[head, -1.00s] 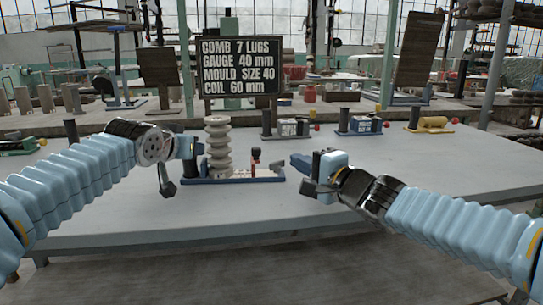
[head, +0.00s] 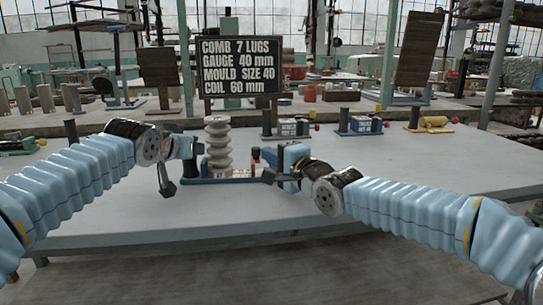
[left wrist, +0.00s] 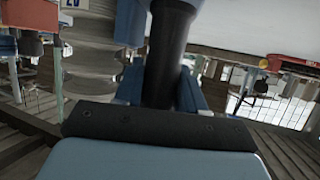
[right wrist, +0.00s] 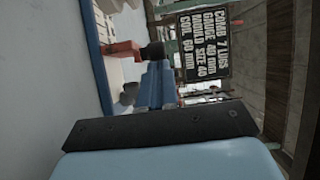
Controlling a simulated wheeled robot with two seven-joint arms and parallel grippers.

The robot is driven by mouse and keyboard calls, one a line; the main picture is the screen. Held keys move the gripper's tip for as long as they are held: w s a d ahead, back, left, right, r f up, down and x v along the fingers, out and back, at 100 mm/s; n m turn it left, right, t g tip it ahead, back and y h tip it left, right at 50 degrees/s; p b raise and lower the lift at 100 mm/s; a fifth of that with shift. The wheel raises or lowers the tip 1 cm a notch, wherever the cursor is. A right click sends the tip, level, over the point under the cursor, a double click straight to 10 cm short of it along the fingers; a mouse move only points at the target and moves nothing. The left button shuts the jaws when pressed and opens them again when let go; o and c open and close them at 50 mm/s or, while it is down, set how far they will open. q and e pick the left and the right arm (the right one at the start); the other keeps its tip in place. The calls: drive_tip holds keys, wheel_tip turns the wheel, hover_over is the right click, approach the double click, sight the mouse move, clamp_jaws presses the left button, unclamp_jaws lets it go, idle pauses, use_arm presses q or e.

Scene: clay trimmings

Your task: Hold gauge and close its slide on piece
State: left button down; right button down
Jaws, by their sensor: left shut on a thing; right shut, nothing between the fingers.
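The gauge is a blue base (head: 212,181) on the grey table. A grey ribbed piece (head: 218,140) stands upright at it and also shows in the left wrist view (left wrist: 92,60). My left gripper (head: 198,150) is shut on the gauge's dark post (left wrist: 168,55), left of the piece. The red slide (right wrist: 124,50) with its black knob (head: 256,153) is right of the piece. My right gripper (head: 272,157) is shut and empty, its blue fingertips (right wrist: 155,85) close by the knob (right wrist: 152,50); I cannot tell if they touch. The gauge's right end is hidden behind my right gripper.
Behind stand other gauges, with grey (head: 291,127), blue (head: 358,125) and yellow (head: 432,123) parts. A dark sign (head: 238,68) reads "COMB 7 LUGS, GAUGE 40 mm, MOULD SIZE 40, COIL 60 mm". The table's front (head: 250,215) is clear.

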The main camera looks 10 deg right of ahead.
use_arm(q)
drive_tip(key=shift+f, duration=0.4)
use_arm(e)
drive_tip(key=shift+a, duration=0.1)
drive_tip(key=shift+w+a, duration=0.15)
drive_tip(key=shift+a, duration=2)
drive_tip(key=shift+d, duration=0.5)
drive_tip(key=d, duration=0.1)
drive_tip(key=s+d, duration=0.1)
drive_tip(key=d, duration=0.1)
drive_tip(key=shift+s+d, duration=0.1)
drive_tip(key=shift+s, duration=0.1)
drive_tip(key=v, duration=1)
drive_tip(key=shift+a, duration=0.2)
